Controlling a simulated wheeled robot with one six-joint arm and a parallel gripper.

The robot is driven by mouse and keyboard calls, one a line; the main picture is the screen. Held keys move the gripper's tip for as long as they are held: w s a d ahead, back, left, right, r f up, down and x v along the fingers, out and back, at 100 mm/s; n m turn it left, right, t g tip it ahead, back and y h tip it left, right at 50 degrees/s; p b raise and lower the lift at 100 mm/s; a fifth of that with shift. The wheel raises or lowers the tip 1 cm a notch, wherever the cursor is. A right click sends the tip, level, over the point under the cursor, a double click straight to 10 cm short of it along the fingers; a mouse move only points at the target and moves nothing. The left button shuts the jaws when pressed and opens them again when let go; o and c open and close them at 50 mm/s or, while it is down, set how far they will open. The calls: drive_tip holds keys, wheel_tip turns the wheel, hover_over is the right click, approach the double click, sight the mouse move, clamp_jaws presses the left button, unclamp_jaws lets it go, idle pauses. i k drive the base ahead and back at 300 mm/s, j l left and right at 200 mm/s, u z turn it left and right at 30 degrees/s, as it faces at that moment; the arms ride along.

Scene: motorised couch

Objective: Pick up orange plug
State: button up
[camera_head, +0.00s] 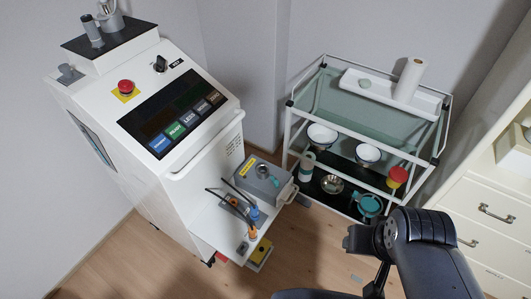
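A small orange plug (253,234) sits on the white shelf (210,221) at the front of the white machine. A blue plug (254,214) stands just behind it, and dark cables run beside them. Another small orange piece (233,202) shows to the left among the cables. My gripper (360,239) is dark and lies to the right of the shelf, well apart from the orange plug. Its fingers are small and dark here, so I cannot tell whether they are open.
The white machine (205,140) has a screen and a red button (125,86). A grey box (262,180) stands behind the plugs. A trolley (440,128) with bowls stands at the back right, beside white drawers (490,208). Wooden floor (150,262) is clear at the front left.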

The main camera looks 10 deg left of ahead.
sight(253, 234)
drive_tip(key=u, duration=1.25)
drive_tip(key=i+j+u, duration=0.1)
drive_tip(key=u, duration=0.25)
drive_tip(key=i, duration=0.1)
